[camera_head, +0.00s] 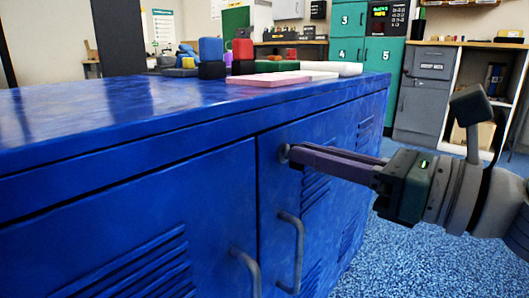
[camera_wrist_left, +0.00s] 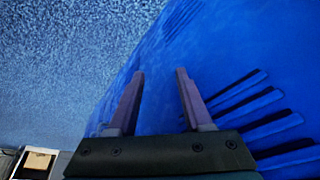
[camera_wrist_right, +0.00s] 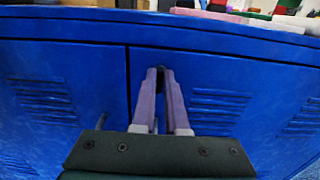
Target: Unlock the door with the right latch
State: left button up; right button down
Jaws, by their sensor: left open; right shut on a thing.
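A blue metal cabinet has a left door (camera_head: 150,220) and a right door (camera_head: 330,215), both looking closed. In the right wrist view the fingertips (camera_wrist_right: 161,72) meet around the dark latch, just right of the door seam. My left gripper (camera_wrist_left: 159,73) is open and empty in the left wrist view, beside a blue vented panel; the head view does not show it.
Grey bar handles stand out on the left door (camera_head: 247,272) and right door (camera_head: 291,252), below my right gripper. Coloured blocks and a pink board (camera_head: 268,80) lie on the cabinet top. Blue speckled floor (camera_head: 430,262) is open at the right.

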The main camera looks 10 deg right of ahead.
dwell(0.5)
jog(key=m+p, duration=0.2)
jog(key=m, duration=0.2)
jog(key=m+p, duration=0.2)
jog(key=m, duration=0.2)
jog(key=shift+w+d, duration=0.15)
jog(key=shift+d, duration=0.05)
jog(key=shift+w+d+f+m+p, duration=0.15)
jog(key=shift+m+p, duration=0.5)
jog(key=shift+m, duration=1)
jog(key=shift+s+a+f+m+p, duration=0.1)
jog(key=shift+m+p, duration=0.5)
jog(key=shift+m, duration=1)
jog(key=shift+w+d+f+m+p, duration=0.15)
jog(key=shift+m+p, duration=0.5)
jog(key=shift+m, duration=1)
jog(key=shift+s, duration=0.1)
jog(key=c, duration=0.9)
grip_release()
jog(key=shift+c, duration=0.2)
